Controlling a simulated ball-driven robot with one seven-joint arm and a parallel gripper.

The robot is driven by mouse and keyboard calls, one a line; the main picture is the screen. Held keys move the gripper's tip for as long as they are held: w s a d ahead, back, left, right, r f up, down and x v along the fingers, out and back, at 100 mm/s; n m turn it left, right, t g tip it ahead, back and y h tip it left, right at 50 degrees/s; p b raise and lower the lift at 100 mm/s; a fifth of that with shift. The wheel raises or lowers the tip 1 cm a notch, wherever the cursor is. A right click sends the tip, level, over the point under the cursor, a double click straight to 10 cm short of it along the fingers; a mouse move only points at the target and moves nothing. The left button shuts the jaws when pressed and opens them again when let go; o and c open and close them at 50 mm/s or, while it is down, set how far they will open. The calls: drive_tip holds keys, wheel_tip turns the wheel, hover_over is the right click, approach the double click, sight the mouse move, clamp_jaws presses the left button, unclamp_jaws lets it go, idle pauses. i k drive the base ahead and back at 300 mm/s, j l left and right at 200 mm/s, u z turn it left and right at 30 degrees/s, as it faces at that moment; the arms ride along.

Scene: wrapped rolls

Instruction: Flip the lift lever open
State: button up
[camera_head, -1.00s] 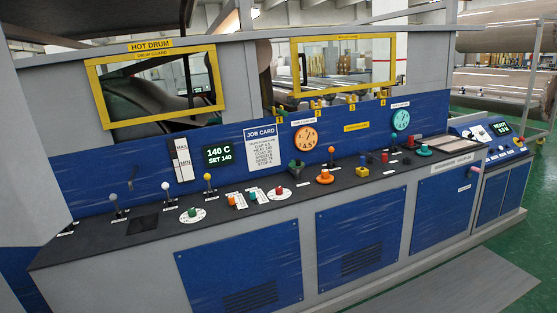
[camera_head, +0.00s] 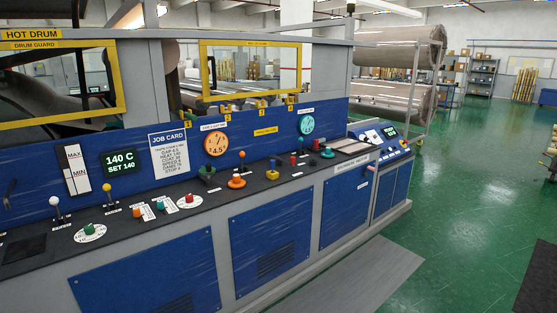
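A long control desk (camera_head: 140,222) with a dark top and blue front panels runs across the view. Several ball-topped levers stand on it: a white-knobbed lever (camera_head: 55,202), a yellow-knobbed lever (camera_head: 107,188) and an orange-knobbed lever (camera_head: 242,155). A small pink handle (camera_head: 371,168) sticks out near the desk's right end. The small labels are too tiny to read, so I cannot tell which one is the lift lever. My gripper is not in view.
Round knobs, including a red one (camera_head: 189,198) and an orange one (camera_head: 236,182), crowd the desk top. A console (camera_head: 385,140) with a lit screen adjoins the right end. Green floor (camera_head: 460,210) is open at right; a grey mat (camera_head: 350,280) lies in front.

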sight(292, 162)
drive_tip(key=i+l, duration=0.1)
drive_tip(key=i, duration=0.7)
drive_tip(key=i+l, duration=0.1)
drive_tip(key=i, duration=0.7)
drive_tip(key=i+l, duration=0.1)
drive_tip(key=i, duration=1.5)
drive_tip(key=i+l+u, duration=0.1)
drive_tip(key=i, duration=0.7)
